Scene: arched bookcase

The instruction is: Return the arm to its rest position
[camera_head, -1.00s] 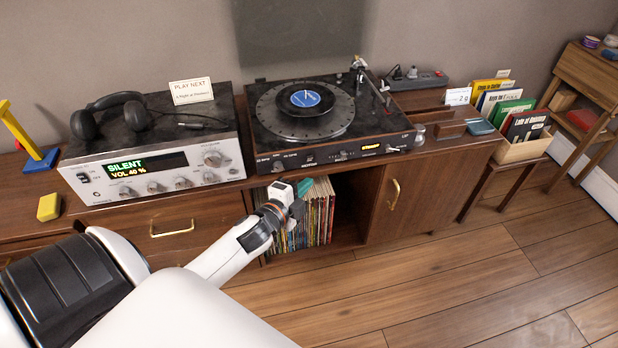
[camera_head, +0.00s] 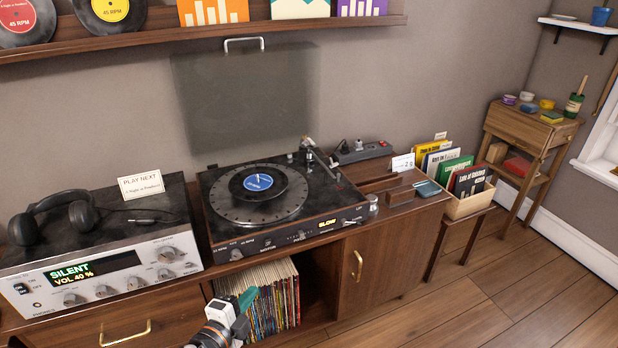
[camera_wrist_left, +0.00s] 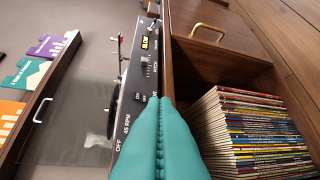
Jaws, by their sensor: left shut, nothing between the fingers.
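My left gripper (camera_head: 246,298) shows at the bottom of the head view, with teal fingertips in front of the record shelf. In the left wrist view the teal fingers (camera_wrist_left: 160,125) are pressed together with nothing between them. They appear in front of the turntable front and the row of records (camera_wrist_left: 245,135). Most of my left arm is outside the head view; only its wrist end shows. My right gripper is in neither view.
The turntable (camera_head: 225,218) sits on the wooden cabinet (camera_head: 390,250), with the amplifier (camera_head: 120,283) and headphones (camera_head: 60,215) to its left. A record crate (camera_head: 470,205) stands at right. Floor (camera_head: 530,290) is clear at right.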

